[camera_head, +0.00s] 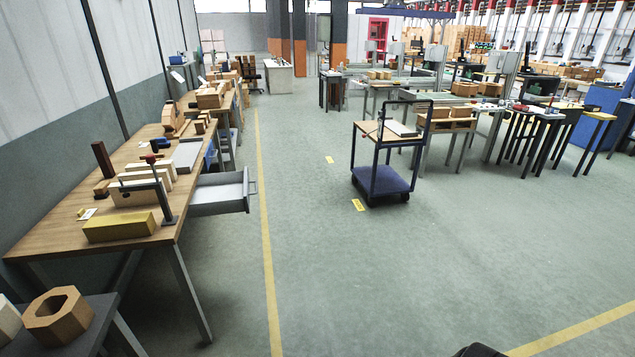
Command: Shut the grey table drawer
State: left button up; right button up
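The grey table drawer (218,206) is pulled out from under the right side of the wooden workbench (60,220) on the left. Its front panel (247,188) faces right, towards the yellow floor line. The drawer stands well out and its inside looks empty. Neither of my grippers shows in this view. A small dark shape at the bottom edge is too cut off to identify.
The bench carries wooden blocks, a yellow block (119,227) and a clamp (163,195). A table corner with a hexagonal wooden piece (57,312) is at bottom left. A blue trolley (382,181) stands right of centre. The floor between (330,270) is clear.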

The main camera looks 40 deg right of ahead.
aim_at(221, 193)
jog(key=l+z, duration=0.15)
jog(key=l, duration=0.3)
jog(key=i+l+z, duration=0.15)
jog(key=l, duration=0.3)
jog(key=l+z, duration=0.15)
jog(key=l, duration=0.3)
jog(key=i+u, duration=0.1)
jog(key=i, duration=0.3)
jog(key=i+l, duration=0.15)
jog(key=i, duration=0.25)
jog(key=u, duration=0.05)
